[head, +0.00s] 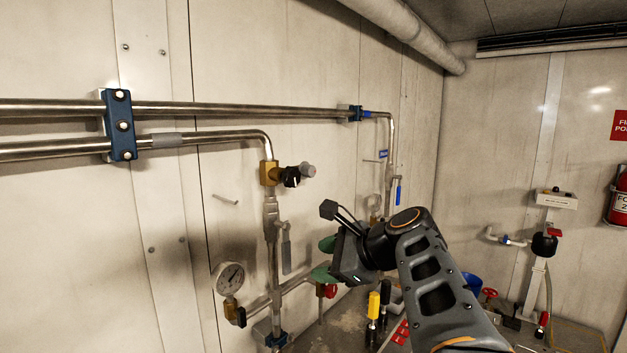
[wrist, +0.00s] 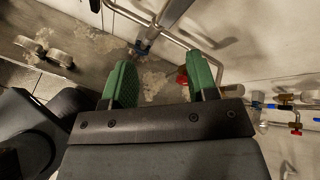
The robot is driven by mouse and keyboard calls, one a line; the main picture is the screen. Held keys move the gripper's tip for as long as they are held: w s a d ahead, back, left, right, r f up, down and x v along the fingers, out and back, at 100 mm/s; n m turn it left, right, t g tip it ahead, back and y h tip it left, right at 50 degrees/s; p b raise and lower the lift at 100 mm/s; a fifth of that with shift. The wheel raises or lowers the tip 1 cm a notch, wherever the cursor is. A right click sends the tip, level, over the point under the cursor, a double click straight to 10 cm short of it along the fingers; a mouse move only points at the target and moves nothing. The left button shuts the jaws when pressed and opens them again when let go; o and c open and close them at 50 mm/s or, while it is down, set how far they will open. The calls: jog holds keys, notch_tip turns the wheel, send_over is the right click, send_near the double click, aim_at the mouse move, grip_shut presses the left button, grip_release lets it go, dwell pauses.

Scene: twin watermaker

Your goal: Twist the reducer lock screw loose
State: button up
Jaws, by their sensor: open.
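A brass fitting (head: 268,173) sits on the vertical pipe on the left wall, with a black knob (head: 290,177) and a grey end piece (head: 307,170) sticking out to its right. This looks like the reducer; I cannot make out a separate lock screw. My gripper (head: 324,258) is below and to the right of the fitting, apart from it. Its green fingers are open, with nothing held between them. In the wrist view my gripper (wrist: 162,80) is open over floor and pipework, and the brass fitting is not clearly seen there.
A pressure gauge (head: 229,279) and a grey lever handle (head: 286,249) are on the lower pipework. A red knob (head: 331,291) is just below my gripper; a red part (wrist: 182,77) shows between the fingers. Yellow-topped and black-handled tools (head: 374,306) stand below. Open air surrounds the black knob.

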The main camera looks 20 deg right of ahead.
aim_at(313, 171)
jog(key=s+d+r+m+t+y, duration=0.1)
jog(key=d+r+m+t, duration=0.6)
jog(key=r, duration=0.7)
jog(key=shift+m+g, duration=0.4)
jog(key=shift+m, duration=0.2)
jog(key=x, duration=0.8)
jog(key=r+p+x, duration=0.1)
jog(key=x, duration=0.3)
jog(key=shift+w+d, duration=0.2)
jog(key=shift+w, duration=0.05)
jog(key=shift+c, duration=0.5)
jog(key=c, duration=0.8)
